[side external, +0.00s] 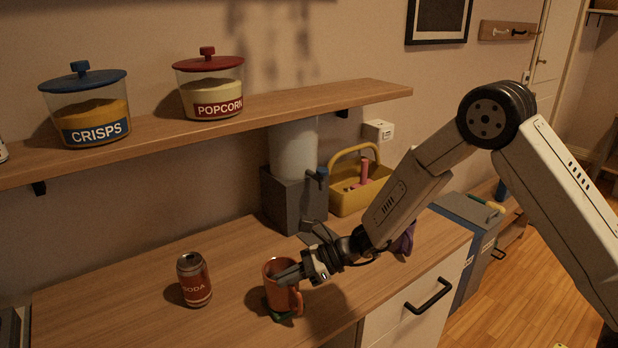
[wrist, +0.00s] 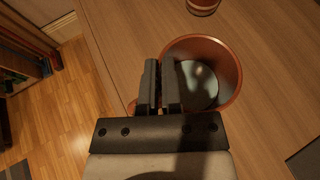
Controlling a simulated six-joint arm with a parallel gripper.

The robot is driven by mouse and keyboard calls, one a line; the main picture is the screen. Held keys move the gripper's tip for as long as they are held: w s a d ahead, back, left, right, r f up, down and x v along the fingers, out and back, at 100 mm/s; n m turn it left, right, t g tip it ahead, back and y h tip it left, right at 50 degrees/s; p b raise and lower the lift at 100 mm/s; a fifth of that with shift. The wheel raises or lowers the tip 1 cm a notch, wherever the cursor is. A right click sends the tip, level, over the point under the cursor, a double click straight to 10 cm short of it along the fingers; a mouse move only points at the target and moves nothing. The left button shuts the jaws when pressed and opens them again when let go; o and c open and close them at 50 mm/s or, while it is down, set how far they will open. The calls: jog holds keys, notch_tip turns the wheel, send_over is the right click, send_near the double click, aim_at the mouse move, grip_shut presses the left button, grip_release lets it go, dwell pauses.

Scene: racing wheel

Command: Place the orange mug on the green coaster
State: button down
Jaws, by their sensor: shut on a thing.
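The orange mug (side external: 279,297) is upright on the counter side nearest the camera, directly over the green coaster (side external: 286,318). Only a little of the coaster's edge shows below the mug, and I cannot tell whether the mug's base touches it. My gripper (side external: 287,277) is shut on the mug's rim wall. In the wrist view the mug (wrist: 235,75) is open and empty-looking, and my gripper (wrist: 161,68) has one finger inside it and one outside. The coaster is hidden in the wrist view.
A soda can (side external: 194,280) stands to the left of the mug. A grey dispenser (side external: 290,200) and a yellow caddy (side external: 350,202) stand at the back. A shelf (side external: 300,107) with jars hangs above. The counter between can and mug is clear.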

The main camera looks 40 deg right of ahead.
dwell(0.3)
jog(key=c, duration=1.2)
grip_release()
jog(key=shift+f, duration=0.15)
jog(key=o, duration=0.4)
jog(key=shift+d+r, duration=0.1)
jog(key=shift+r, duration=0.1)
jog(key=v, duration=1.2)
jog(key=shift+f, duration=0.1)
jog(key=shift+s, duration=0.15)
